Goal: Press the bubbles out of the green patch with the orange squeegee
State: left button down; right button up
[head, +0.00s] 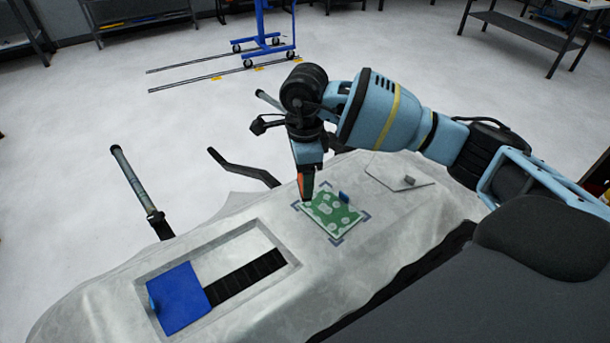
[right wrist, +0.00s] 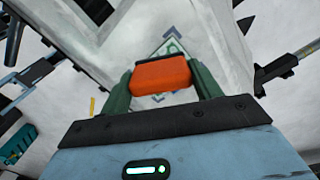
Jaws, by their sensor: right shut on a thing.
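The green patch (head: 333,214) lies on the pale covered surface, inside dark corner marks, with several light bubble shapes on it. A small blue tab (head: 344,197) stands at its right edge. My right gripper (head: 305,185) points down at the patch's far left corner and is shut on the orange squeegee (head: 302,188). In the right wrist view the squeegee (right wrist: 160,73) sits between the two green fingers and hides most of the patch (right wrist: 172,46). Whether the squeegee touches the patch cannot be told. My left gripper is not in view.
A blue sheet (head: 180,299) with a blue tab lies in a recessed panel at the front left, beside a black ribbed strip (head: 246,277). A grey outlined panel (head: 400,178) lies right of the patch. A blue wheeled stand (head: 263,40) is on the floor behind.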

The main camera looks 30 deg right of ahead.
jog(key=m, duration=0.2)
jog(key=w+d+m, duration=0.1)
jog(key=m, duration=0.1)
jog(key=w+m+p, duration=0.1)
jog(key=m, duration=0.1)
jog(key=shift+d+r+m, duration=0.1)
jog(key=shift+d+m, duration=0.15)
jog(key=shift+m, duration=0.05)
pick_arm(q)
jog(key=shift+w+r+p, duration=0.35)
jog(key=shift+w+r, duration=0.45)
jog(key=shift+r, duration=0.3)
pick_arm(e)
jog(key=m, duration=0.2)
jog(key=w+d+m, duration=0.1)
jog(key=m, duration=0.2)
jog(key=shift+d, duration=0.15)
jog(key=shift+w, duration=0.1)
jog(key=shift+f+b, duration=1.25)
jog(key=shift+f, duration=1.25)
jog(key=shift+f+b, duration=0.4)
jog(key=shift+f, duration=0.3)
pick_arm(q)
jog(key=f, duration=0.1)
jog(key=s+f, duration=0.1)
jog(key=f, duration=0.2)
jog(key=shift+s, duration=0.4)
pick_arm(e)
jog(key=shift+f, duration=0.15)
